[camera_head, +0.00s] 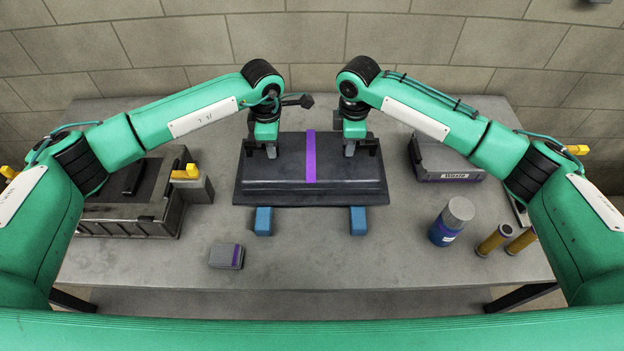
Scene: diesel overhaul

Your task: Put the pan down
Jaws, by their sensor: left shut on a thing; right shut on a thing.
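The pan (260,188) is a dark, wide, flat-rimmed piece with a purple stripe across its middle. It lies level at the centre of the workbench, over two blue blocks (263,221) and (357,220) whose front ends show below its near edge. I cannot tell whether it rests on them or hangs just above. My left gripper (271,150) is shut on the pan at its far left part. My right gripper (349,148) is shut on the pan at its far right part. The fingertips are partly hidden.
A dark engine block or crate (128,218) stands at left. A small grey box (227,256) lies in front. At right are a grey case (447,160), a blue can (443,232) and two brownish cylinders (494,240). The bench's front middle (310,265) is clear.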

